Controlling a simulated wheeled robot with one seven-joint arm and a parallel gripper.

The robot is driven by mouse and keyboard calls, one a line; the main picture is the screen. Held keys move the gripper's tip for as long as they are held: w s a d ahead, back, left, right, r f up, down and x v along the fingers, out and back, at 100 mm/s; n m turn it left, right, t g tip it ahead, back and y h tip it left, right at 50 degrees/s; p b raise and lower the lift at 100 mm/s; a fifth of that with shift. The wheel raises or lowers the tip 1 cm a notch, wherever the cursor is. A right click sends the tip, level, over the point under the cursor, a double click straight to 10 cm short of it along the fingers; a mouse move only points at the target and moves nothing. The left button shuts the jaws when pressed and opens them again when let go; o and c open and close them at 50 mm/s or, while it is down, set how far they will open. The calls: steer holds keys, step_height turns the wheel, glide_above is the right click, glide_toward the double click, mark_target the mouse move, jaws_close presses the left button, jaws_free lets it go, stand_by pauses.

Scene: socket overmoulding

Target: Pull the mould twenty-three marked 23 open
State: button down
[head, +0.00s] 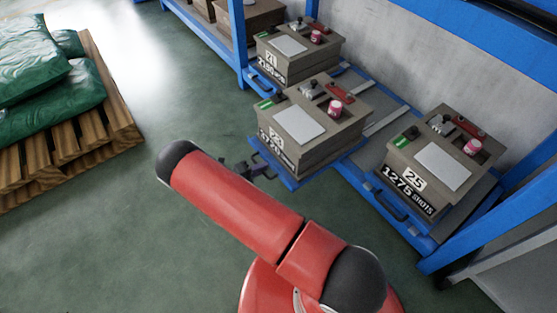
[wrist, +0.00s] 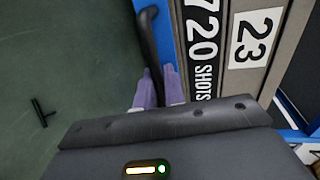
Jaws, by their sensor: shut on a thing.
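Mould 23 (head: 272,141) is a grey-brown block with a white number plate, a pale top label and a red-capped part on top. It sits on a blue tray (head: 300,180) that juts out from the shelf, further than its neighbours. My gripper (head: 262,168) is at the tray's front. In the wrist view my gripper's purple fingers (wrist: 158,88) are shut around the lower end of the black handle (wrist: 148,38), beside the blue tray edge (wrist: 166,35). The plate 23 (wrist: 252,38) shows there at the right. The fingertips' exact contact is partly hidden.
Mould 21 (head: 272,68) stands behind and mould 25 (head: 413,184) in front right, both on the blue rack (head: 240,45). Green sacks (head: 35,75) lie on a wooden pallet (head: 118,115) at left.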

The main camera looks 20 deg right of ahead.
steer(key=f+b+v, duration=0.3)
steer(key=b+v, duration=0.1)
steer(key=v, duration=1.1)
steer(key=shift+s+a, duration=0.15)
steer(key=shift+a, duration=0.55)
steer(key=shift+f, duration=0.1)
steer(key=c, duration=1.6)
jaws_free()
steer(key=v, duration=0.7)
steer(key=shift+a, duration=0.35)
steer(key=shift+s, duration=0.1)
